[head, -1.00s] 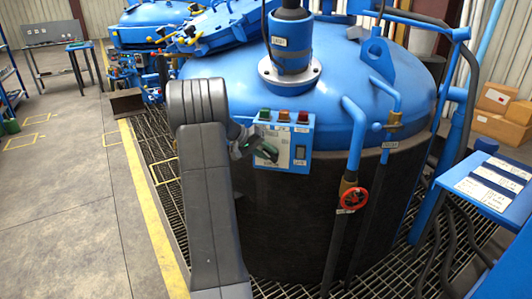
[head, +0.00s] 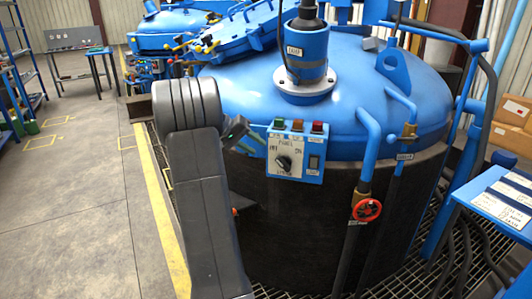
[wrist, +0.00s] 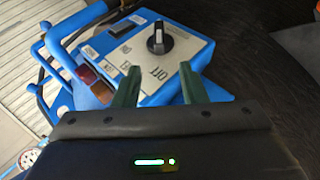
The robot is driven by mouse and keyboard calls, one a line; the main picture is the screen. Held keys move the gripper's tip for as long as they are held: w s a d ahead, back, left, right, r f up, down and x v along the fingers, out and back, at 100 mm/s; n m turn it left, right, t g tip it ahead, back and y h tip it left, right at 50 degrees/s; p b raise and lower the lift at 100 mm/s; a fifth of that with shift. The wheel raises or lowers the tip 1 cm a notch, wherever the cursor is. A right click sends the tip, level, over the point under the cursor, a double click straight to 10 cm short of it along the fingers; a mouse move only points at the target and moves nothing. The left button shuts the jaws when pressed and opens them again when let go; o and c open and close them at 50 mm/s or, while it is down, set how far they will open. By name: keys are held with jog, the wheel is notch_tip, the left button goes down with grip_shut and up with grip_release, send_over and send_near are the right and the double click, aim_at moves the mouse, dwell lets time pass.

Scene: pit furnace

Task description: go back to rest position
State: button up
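My gripper (head: 240,130) is just left of the blue control box (head: 318,172) on the furnace's side in the head view, apart from its dial. In the wrist view its two green fingers (wrist: 158,80) stand apart with nothing between them. The box's white panel (wrist: 150,62) with a black rotary knob (wrist: 160,38) lies beyond the fingertips. The knob also shows uncovered in the head view (head: 284,162). My grey arm is bent at the left of the furnace.
The large blue-lidded furnace (head: 380,100) fills the right side. A red valve wheel (head: 367,209) and blue pipes stand at its front. A blue label stand (head: 500,205) is at the right. Grey floor (head: 85,220) left of the yellow line is clear.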

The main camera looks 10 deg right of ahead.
aim_at(276, 159)
jog(key=shift+v, duration=0.95)
jog(key=x, duration=1.4)
jog(key=shift+a, duration=0.1)
jog(key=shift+a+r, duration=0.1)
